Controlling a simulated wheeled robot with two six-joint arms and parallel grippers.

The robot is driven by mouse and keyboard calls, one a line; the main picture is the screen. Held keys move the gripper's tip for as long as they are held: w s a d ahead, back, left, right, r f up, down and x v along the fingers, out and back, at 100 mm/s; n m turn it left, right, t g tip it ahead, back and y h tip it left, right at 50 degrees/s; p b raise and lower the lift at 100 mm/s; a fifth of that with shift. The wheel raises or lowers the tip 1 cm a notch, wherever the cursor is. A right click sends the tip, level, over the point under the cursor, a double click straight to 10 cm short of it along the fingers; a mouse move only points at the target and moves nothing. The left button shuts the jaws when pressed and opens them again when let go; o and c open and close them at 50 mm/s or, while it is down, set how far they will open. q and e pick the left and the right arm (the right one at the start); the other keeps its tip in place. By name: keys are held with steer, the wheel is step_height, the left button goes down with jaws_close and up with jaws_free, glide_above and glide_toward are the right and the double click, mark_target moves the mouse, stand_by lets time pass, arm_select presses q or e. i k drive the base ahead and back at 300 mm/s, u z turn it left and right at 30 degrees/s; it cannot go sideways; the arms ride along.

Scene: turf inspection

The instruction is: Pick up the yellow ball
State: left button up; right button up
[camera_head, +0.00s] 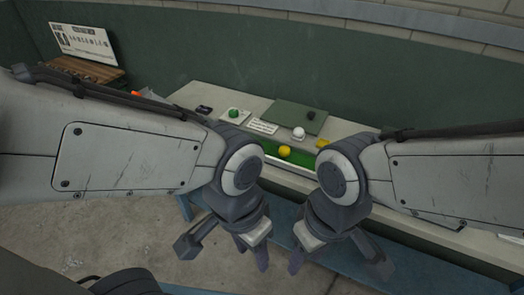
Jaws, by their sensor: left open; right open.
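The yellow ball (284,151) sits on a strip of green turf (272,150) set in the light bench top, between my two wrists in the head view. My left gripper (222,254) is open and empty, low in front of the bench, to the left of and below the ball in the picture. My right gripper (337,262) is open and empty, to the right of and below the ball. Neither gripper touches the ball. My forearms hide parts of the bench and of the turf's ends.
Behind the turf are a white ball (298,133), a green board (290,117) with a dark object (310,115), a white card (263,127), a green round item (234,113) and a yellow piece (322,142). A blue bench frame (300,243) runs below; a dark green wall stands behind.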

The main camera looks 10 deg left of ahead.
mark_target(284, 151)
steer(key=u, duration=0.5)
steer(key=k, duration=0.6)
steer(key=u, duration=0.9)
steer(key=i, duration=1.25)
steer(key=z, duration=0.75)
steer(key=i, duration=0.4)
steer(key=z, duration=0.3)
